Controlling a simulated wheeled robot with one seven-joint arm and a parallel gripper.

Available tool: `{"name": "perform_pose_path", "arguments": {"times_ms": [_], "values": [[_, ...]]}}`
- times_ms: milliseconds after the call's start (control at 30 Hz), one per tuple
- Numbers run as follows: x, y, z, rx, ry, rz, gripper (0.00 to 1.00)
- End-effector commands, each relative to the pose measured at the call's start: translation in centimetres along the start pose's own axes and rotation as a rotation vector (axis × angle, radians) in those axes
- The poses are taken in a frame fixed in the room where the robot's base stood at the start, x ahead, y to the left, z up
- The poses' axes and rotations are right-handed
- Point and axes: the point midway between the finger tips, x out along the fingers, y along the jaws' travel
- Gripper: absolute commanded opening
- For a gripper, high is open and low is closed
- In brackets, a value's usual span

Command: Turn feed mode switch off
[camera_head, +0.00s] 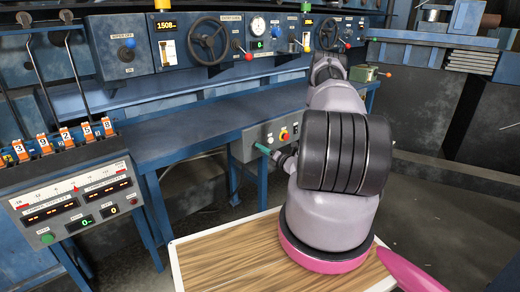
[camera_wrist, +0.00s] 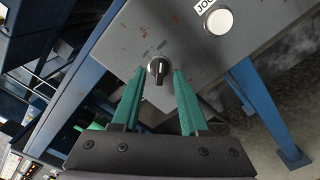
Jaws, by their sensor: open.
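The feed mode switch appears to be the black rotary knob (camera_wrist: 158,68) on a worn grey panel (camera_wrist: 185,35) in the wrist view. My gripper (camera_wrist: 158,78) has two green fingers, open and empty. In the wrist view the knob appears between the fingertips; I cannot tell whether they touch it or how deep they reach. In the head view my gripper (camera_head: 263,149) is at the left of the small grey control box (camera_head: 272,136) under the bench, and the knob is hidden.
A white button (camera_wrist: 219,21) with a "JOG" label is right of the knob.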

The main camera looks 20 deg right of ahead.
Motion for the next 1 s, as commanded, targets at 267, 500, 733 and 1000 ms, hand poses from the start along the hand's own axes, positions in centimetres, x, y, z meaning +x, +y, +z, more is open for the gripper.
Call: {"name": "perform_pose_path", "arguments": {"times_ms": [267, 500, 733, 1000], "values": [[1.9, 0.0, 0.1, 0.0, -0.001, -0.001, 0.44], [2.0, 0.0, 0.0, 0.0, -0.001, 0.0, 0.4], [1.9, 0.0, 0.0, 0.0, 0.0, 0.0, 0.0], [1.9, 0.0, 0.0, -0.052, 0.0, -0.001, 0.0]]}}
